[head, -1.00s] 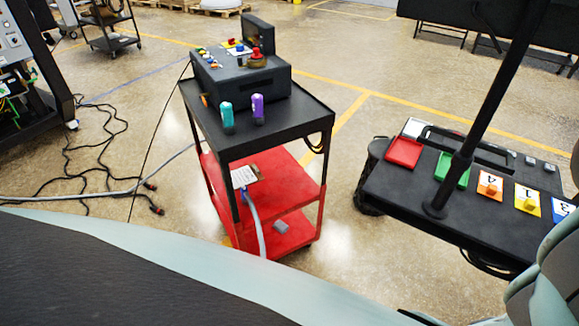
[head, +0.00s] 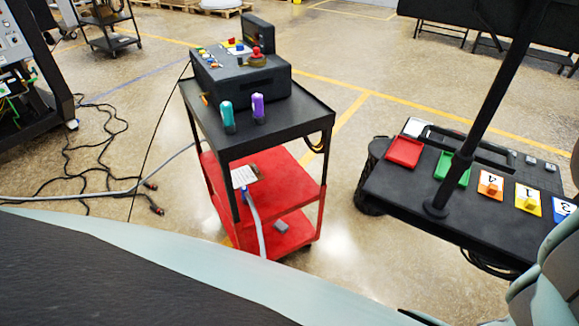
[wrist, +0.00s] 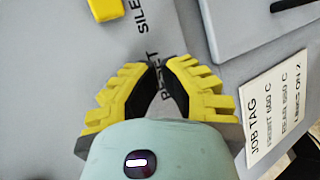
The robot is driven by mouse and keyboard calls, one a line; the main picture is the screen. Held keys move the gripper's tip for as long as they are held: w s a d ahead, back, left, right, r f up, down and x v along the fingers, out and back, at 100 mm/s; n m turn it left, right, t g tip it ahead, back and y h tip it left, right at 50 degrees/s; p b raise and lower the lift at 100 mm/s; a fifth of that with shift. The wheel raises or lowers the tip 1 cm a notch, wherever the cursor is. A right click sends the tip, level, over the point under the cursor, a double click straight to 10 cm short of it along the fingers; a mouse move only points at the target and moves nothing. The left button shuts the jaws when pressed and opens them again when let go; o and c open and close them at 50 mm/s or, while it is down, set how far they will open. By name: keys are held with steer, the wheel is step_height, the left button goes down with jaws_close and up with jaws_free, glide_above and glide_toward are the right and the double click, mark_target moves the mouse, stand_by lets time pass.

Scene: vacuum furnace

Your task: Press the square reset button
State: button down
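In the wrist view my gripper (wrist: 154,66) has yellow ribbed fingers with dark inner pads. Its fingertips come together over a grey panel (wrist: 60,70), with a narrow gap farther back and nothing visibly held. A partly covered label reading RESET (wrist: 150,75) shows at and between the fingertips. A yellow button (wrist: 105,9) is at the top, beside a cut-off label starting SILE (wrist: 141,20). I cannot make out the square reset button; it may be hidden by my gripper or out of frame. My gripper does not show in the head view.
A white job tag (wrist: 277,100) lies right of my gripper, near a grey plate (wrist: 250,20). In the head view, a red-and-black cart (head: 265,190) carries a dark box (head: 245,82) with coloured controls. A black table (head: 400,188) with coloured trays stands right. Cables (head: 85,145) lie left.

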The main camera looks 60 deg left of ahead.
steer(key=shift+a, duration=0.1)
steer(key=shift+s+a, duration=0.3)
steer(key=shift+a, duration=0.45)
steer(key=shift+a, duration=0.1)
steer(key=a, duration=0.1)
steer(key=s+a, duration=0.1)
steer(key=a, duration=0.1)
steer(key=s+a, duration=0.1)
steer(key=shift+a, duration=0.2)
stand_by(0.8)
